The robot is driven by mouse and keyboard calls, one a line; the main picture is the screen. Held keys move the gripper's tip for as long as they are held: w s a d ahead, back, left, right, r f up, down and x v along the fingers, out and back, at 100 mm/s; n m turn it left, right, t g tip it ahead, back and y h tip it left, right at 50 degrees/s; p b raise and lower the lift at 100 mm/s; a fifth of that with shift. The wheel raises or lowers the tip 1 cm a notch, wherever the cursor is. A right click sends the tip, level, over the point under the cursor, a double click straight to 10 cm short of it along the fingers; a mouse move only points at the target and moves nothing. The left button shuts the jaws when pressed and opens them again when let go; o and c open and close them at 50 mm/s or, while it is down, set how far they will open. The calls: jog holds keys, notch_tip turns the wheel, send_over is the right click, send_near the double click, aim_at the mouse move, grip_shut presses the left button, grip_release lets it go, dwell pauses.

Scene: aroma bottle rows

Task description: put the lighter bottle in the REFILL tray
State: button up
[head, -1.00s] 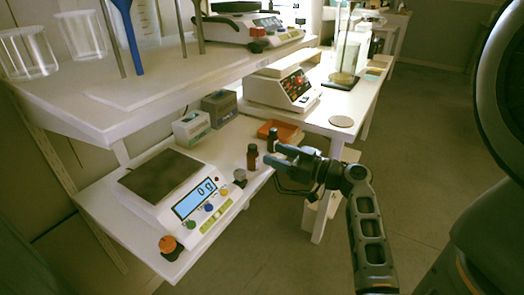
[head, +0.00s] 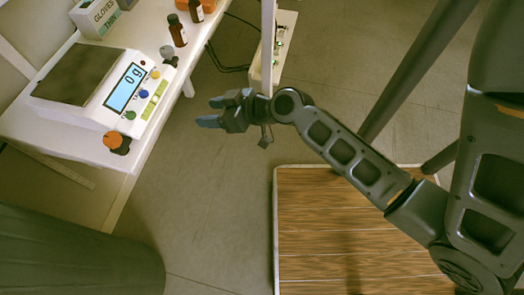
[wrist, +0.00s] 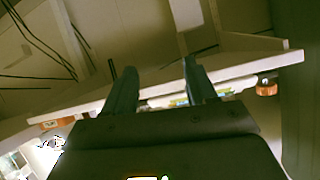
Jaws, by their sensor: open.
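Two small brown bottles with dark caps stand on the white bench at the top of the head view: a nearer bottle (head: 177,32) and a farther bottle (head: 196,11), partly cut by the frame. Which is lighter cannot be seen. An orange tray (head: 209,5) barely shows behind them; no REFILL label is readable. The scale (head: 95,80) has an empty dark plate and reads 0 g. My gripper (head: 211,111) is open and empty, out over the floor to the right of the bench, apart from the bottles. Its fingers also show in the wrist view (wrist: 158,70).
A gloves box (head: 98,15) stands behind the scale. A grey knobbed item (head: 168,54) sits beside the scale, and an orange knob (head: 113,141) is at the bench's front corner. A dark ribbed bin (head: 75,250) and a wooden platform (head: 350,235) flank clear floor.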

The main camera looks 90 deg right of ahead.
jog(key=s+a+r+n, duration=0.1)
jog(key=s+a+r, duration=0.1)
jog(key=s+a, duration=0.6)
jog(key=s+a+r+n+t+y, duration=0.2)
jog(key=s+a+r+n+y, duration=0.1)
jog(key=a+r, duration=0.8)
jog(key=shift+s+r+n+t+y, duration=0.3)
jog(key=shift+s+n+y, duration=0.1)
jog(key=shift+n, duration=0.1)
